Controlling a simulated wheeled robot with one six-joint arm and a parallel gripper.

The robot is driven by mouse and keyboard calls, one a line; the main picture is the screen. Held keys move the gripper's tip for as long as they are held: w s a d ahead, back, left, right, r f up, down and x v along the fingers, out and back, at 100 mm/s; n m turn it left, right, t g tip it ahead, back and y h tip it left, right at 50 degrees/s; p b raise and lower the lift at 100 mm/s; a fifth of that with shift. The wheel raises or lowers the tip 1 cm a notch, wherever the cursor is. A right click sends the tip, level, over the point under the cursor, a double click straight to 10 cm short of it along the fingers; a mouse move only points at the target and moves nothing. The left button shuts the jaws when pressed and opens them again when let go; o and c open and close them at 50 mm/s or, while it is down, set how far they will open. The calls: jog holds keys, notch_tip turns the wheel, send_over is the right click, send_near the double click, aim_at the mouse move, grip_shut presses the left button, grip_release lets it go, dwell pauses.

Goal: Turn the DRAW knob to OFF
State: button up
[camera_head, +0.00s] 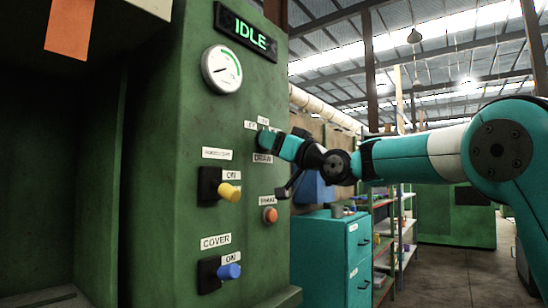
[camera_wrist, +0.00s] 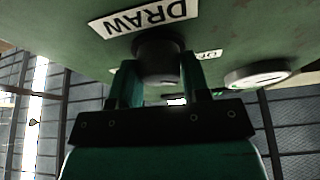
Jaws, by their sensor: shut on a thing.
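The DRAW knob (camera_wrist: 158,58) is a dark round knob on the green machine panel. In the wrist view it sits between the two fingers of my gripper (camera_wrist: 160,85), which are shut on it from both sides. The DRAW label (camera_wrist: 145,18) shows upside down beside it. In the head view my gripper (camera_head: 264,141) reaches the panel from the right, just above the DRAW label (camera_head: 263,158), and hides the knob. Small position labels (camera_head: 250,125) show above the gripper, too small to read surely. I cannot tell which position the knob points to.
An IDLE display (camera_head: 247,32) and a round gauge (camera_head: 221,69) are above. A yellow knob (camera_head: 229,192), marked ON, an orange button (camera_head: 270,215) and a blue COVER knob (camera_head: 229,271), also marked ON, stick out below. A teal cabinet (camera_head: 325,262) stands right of the panel.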

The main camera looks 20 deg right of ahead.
jog(key=shift+r+n+y+b, duration=0.1)
jog(key=shift+n+y+b, duration=0.3)
jog(key=shift+n, duration=0.4)
jog(key=o, duration=0.9)
jog(key=b+v, duration=0.4)
jog(key=v, duration=1.3)
jog(key=shift+s+d, duration=0.25)
jog(key=shift+r, duration=0.15)
